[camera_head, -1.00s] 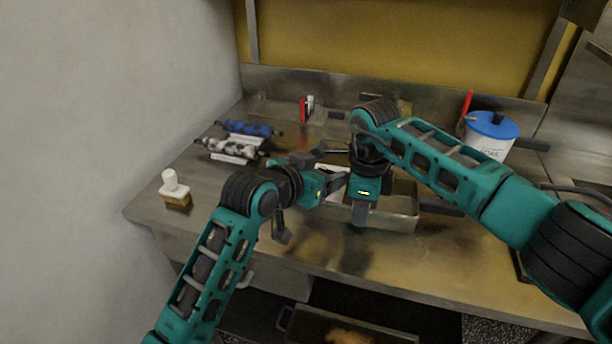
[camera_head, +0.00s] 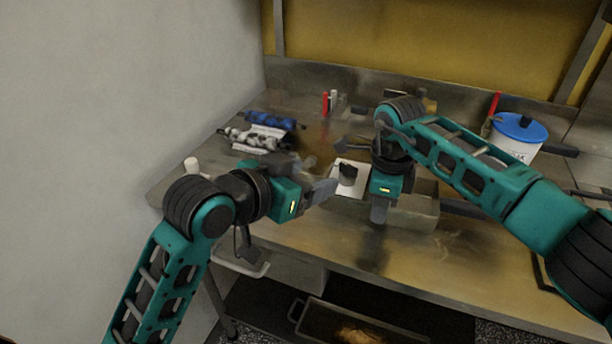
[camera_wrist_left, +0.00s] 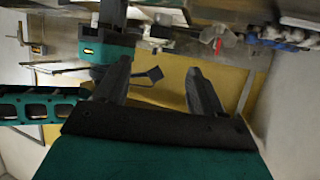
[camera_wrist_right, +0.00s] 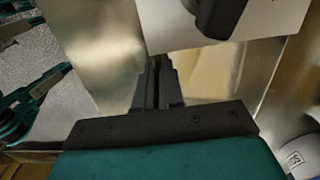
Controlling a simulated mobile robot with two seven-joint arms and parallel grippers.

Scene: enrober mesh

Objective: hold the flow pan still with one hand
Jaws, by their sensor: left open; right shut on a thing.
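The flow pan, a shallow metal pan (camera_head: 415,212), sits on the steel worktop near its front edge. My right gripper (camera_head: 379,214) points down at the pan's near left part, its fingers closed together on the pan's wall. In the right wrist view the shut fingers (camera_wrist_right: 157,80) meet thin metal; the exact grip is hard to see. My left gripper (camera_head: 325,190) is open and empty, left of the pan and apart from it. Its spread fingers also show in the left wrist view (camera_wrist_left: 158,88). My right arm hides part of the pan.
Blue and grey rollers (camera_head: 258,133) lie at the back left. A white tub with a blue lid (camera_head: 518,135) stands back right. The front worktop is clear.

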